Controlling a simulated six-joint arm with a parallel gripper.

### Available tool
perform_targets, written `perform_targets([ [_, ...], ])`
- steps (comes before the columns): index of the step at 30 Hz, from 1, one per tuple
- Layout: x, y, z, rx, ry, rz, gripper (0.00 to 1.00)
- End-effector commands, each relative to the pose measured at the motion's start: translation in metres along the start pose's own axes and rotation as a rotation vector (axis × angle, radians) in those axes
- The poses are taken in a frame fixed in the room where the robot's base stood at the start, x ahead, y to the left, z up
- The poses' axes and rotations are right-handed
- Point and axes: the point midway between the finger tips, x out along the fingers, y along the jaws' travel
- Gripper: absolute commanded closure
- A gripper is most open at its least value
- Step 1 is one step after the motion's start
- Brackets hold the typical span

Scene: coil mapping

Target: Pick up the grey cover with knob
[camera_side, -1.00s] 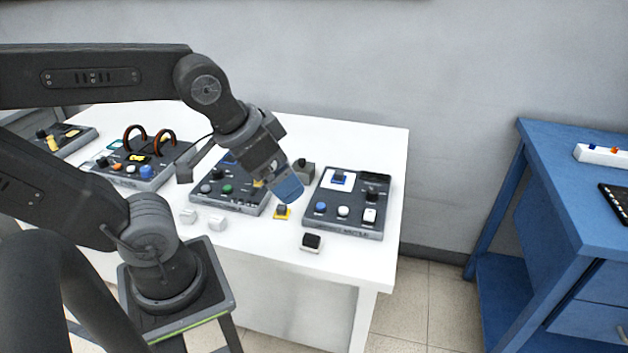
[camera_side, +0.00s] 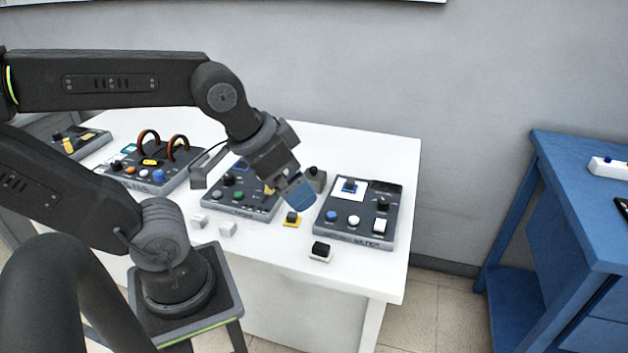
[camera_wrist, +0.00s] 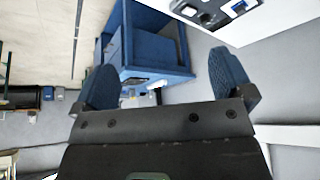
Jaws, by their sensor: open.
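The grey cover with a dark knob (camera_side: 317,180) stands on the white table in the side view, just behind and right of my gripper, and is partly hidden by it. My gripper (camera_side: 298,196) hangs tilted above the table in front of the cover, with blue fingers. In the wrist view my gripper (camera_wrist: 168,82) shows its two blue fingers spread wide with nothing between them. I cannot make out the cover in the wrist view.
A dark panel with knobs (camera_side: 345,222) lies right of my gripper, and another (camera_side: 228,205) lies left. A small yellow-based block (camera_side: 292,220), a black-and-white block (camera_side: 320,252) and two white blocks (camera_side: 228,229) are near the front edge. A blue bench (camera_side: 580,190) stands right.

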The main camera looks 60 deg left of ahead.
Motion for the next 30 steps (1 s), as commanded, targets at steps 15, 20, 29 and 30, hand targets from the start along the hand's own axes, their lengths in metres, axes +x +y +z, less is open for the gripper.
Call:
perform_targets([
  [15,0.000,0.000,0.000,0.000,0.000,0.000,0.38],
  [20,0.000,0.000,0.000,0.000,0.000,0.000,0.43],
  [29,0.003,-0.012,-0.025,-0.103,-0.036,-0.025,0.43],
  [30,0.005,-0.018,-0.035,-0.151,-0.053,-0.036,0.43],
])
